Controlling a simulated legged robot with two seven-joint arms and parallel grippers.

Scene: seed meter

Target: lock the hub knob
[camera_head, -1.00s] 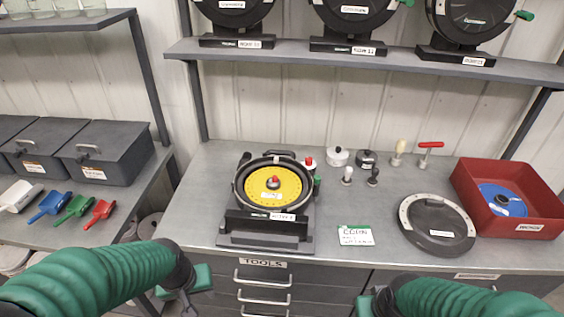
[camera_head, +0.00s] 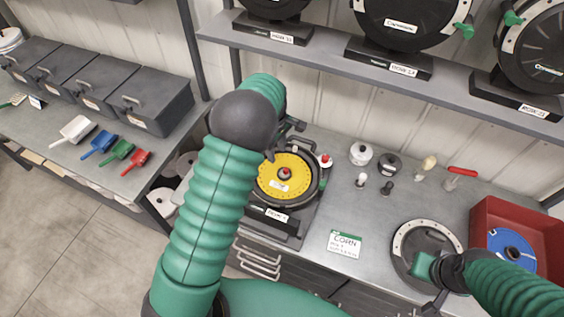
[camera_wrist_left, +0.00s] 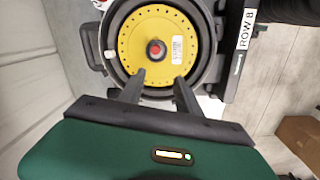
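The seed meter (camera_head: 297,209) stands on the bench with a yellow seed disc (camera_head: 270,188) in its dark round housing. The hub knob (camera_head: 285,173), grey with a red top, sits at the disc's centre. It also shows in the left wrist view (camera_wrist_left: 155,49). My left gripper (camera_wrist_left: 159,82) is open and empty, its two fingers apart over the disc's near edge, short of the knob. In the head view my left arm hides the meter's left side. My right gripper (camera_head: 437,302) is over the bench's front right, beside a dark round cover; its opening is unclear.
The dark round cover (camera_head: 404,240) lies right of a CORN card (camera_head: 345,243). A red bin (camera_head: 483,223) holding a blue disc (camera_head: 508,246) is at the right. Small knobs and a red-handled tool (camera_head: 461,171) stand behind. A shelf (camera_head: 330,63) with more meters overhangs the bench.

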